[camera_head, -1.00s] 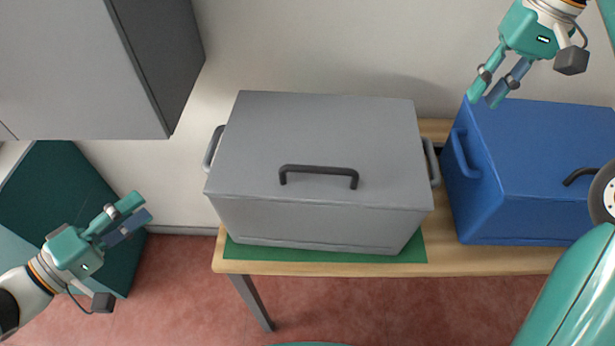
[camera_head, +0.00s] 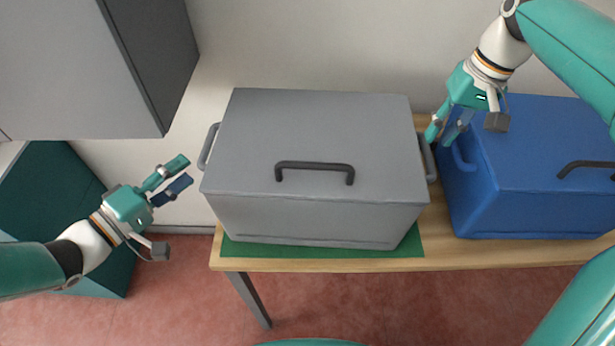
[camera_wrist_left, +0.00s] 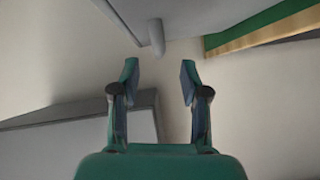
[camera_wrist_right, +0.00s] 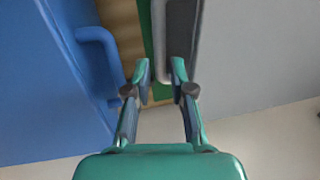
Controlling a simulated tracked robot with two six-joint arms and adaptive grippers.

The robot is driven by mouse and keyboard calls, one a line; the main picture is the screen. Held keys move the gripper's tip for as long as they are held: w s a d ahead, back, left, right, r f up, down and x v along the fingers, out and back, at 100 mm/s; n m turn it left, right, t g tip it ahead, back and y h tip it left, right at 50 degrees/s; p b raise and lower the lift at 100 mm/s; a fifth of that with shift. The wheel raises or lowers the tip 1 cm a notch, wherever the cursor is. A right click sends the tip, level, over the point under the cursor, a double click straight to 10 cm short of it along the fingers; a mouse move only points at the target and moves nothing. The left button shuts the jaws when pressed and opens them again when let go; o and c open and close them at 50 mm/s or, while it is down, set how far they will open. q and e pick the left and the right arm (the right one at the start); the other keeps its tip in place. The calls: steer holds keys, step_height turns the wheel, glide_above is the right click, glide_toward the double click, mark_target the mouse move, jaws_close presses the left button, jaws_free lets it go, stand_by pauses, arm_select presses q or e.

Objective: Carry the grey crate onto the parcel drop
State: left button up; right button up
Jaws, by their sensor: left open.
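The grey crate (camera_head: 310,215) stands closed and level on a green mat (camera_head: 320,251) on a wooden table. It has a dark lid handle and grey side handles. My left gripper (camera_head: 185,170) is open and empty, to the left of and apart from the left side handle (camera_head: 207,147), which shows ahead of its fingers in the left wrist view (camera_wrist_left: 157,36). My right gripper (camera_head: 443,138) is open by the right side handle (camera_head: 427,160). In the right wrist view this handle (camera_wrist_right: 160,35) lies ahead, between the fingertips; contact is unclear. I cannot tell which surface is the parcel drop.
A blue crate (camera_head: 520,200) stands close to the right of the grey one, leaving a narrow gap. A grey cabinet (camera_head: 60,70) hangs at the upper left. A dark green box (camera_head: 60,190) stands at the left. Red floor (camera_head: 180,290) lies in front.

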mark_target(202, 154)
arm_select(q)
steer(key=x, duration=0.6)
arm_select(e)
steer(key=f, duration=0.4)
steer(key=a+f, duration=0.1)
steer(key=f, duration=0.1)
arm_select(q)
steer(key=c, duration=0.4)
arm_select(e)
steer(key=c, duration=0.4)
arm_select(q)
jaws_close()
arm_select(e)
jaws_close()
